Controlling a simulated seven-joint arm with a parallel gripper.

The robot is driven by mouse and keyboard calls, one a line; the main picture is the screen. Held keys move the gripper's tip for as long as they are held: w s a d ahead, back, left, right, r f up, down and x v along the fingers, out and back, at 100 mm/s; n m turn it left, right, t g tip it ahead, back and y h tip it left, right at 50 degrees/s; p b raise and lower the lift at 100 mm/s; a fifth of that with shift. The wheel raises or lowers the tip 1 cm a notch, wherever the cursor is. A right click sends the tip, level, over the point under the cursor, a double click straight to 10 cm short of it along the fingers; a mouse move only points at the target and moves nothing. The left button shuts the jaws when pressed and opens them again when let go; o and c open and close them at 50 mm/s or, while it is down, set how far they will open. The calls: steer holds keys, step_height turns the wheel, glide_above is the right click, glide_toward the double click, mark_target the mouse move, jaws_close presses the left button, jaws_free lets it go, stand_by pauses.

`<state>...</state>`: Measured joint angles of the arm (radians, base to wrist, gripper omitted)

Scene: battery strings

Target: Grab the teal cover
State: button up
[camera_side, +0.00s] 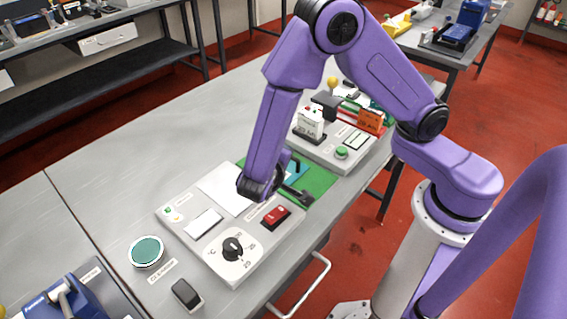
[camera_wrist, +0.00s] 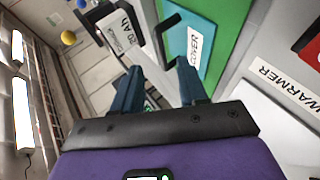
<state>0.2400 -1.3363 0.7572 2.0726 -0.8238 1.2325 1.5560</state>
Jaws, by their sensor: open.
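The teal cover (camera_wrist: 197,45) is a flat piece labelled COVER, lying on a green mat (camera_wrist: 228,18) in the wrist view. A black bar-shaped handle (camera_wrist: 160,32) shows at its left side. In the side view the cover (camera_side: 296,168) is partly hidden behind my arm, on the green mat (camera_side: 318,182). My gripper (camera_wrist: 158,70) is open, its two blue fingers apart and pointing toward the handle and the cover's near edge. Nothing shows between the fingers. Whether a finger touches the handle I cannot tell.
A white battery (camera_wrist: 118,30) marked 20 Ah stands left of the cover. In the side view a white battery (camera_side: 310,122) and an orange one (camera_side: 370,120) stand on the far panel. The near panel holds a red switch (camera_side: 275,215) and a black knob (camera_side: 232,248).

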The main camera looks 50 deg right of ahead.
steer(key=shift+w+x, duration=0.15)
steer(key=shift+x, duration=1.25)
steer(key=shift+w+x, duration=0.2)
steer(key=shift+x, duration=1.2)
steer(key=shift+a, duration=0.15)
jaws_close()
